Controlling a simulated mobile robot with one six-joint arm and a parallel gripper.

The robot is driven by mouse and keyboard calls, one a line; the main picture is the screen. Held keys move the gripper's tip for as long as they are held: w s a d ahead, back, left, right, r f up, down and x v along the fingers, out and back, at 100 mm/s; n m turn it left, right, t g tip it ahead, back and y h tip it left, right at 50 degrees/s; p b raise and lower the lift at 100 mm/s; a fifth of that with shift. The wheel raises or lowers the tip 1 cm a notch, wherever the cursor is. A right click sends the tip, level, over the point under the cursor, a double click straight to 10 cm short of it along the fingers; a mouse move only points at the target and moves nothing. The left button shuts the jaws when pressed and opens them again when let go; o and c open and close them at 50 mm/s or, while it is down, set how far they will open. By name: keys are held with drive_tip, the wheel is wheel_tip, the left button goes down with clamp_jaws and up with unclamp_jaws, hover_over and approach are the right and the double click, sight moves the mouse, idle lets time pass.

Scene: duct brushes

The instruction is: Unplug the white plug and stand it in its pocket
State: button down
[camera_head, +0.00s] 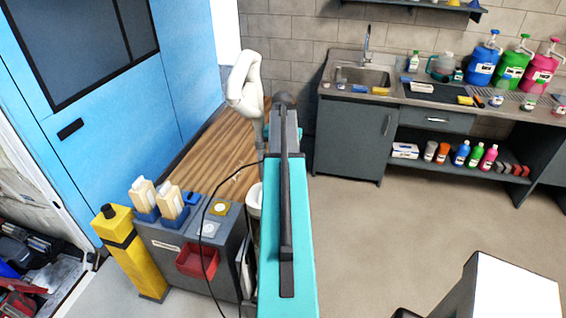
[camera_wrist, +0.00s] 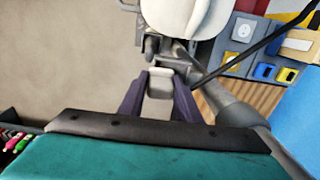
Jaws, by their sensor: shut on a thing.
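In the wrist view, my gripper (camera_wrist: 159,98) has its two dark fingers closed on a pale, whitish block, which looks like the white plug (camera_wrist: 160,80). Its far end is hard to make out against grey parts behind it. A black cable (camera_wrist: 238,54) runs up and right from beside the fingers. A grey panel with a white round socket-like plate (camera_wrist: 243,31) shows at the upper right, apart from the fingers. In the head view, my teal arm hides the gripper and plug. I cannot tell which recess is the plug's pocket.
In the head view, a grey cabinet (camera_head: 160,240) carries cream brushes (camera_head: 170,201) in blue holders and a red bin (camera_head: 197,260). A yellow post (camera_head: 127,250) stands left of it. A wooden bench (camera_head: 215,148) lies behind. The floor (camera_head: 400,215) at right is mostly clear.

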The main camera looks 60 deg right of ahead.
drive_tip(key=shift+w+a+f, duration=0.1)
drive_tip(key=shift+a+f, duration=0.25)
drive_tip(key=shift+f, duration=0.2)
drive_tip(key=c, duration=1.2)
unclamp_jaws()
drive_tip(key=shift+w+d+f, duration=0.1)
drive_tip(key=shift+w+d, duration=0.05)
drive_tip(key=shift+d+r, duration=0.15)
drive_tip(key=shift+r, duration=0.1)
drive_tip(key=shift+w+d+r, duration=0.1)
drive_tip(key=shift+r, duration=0.35)
drive_tip(key=r, duration=0.6)
drive_tip(key=r+p, duration=0.1)
drive_tip(key=r, duration=0.5)
drive_tip(key=shift+s+a+r, duration=0.2)
drive_tip(key=shift+r, duration=0.15)
drive_tip(key=shift+r, duration=0.15)
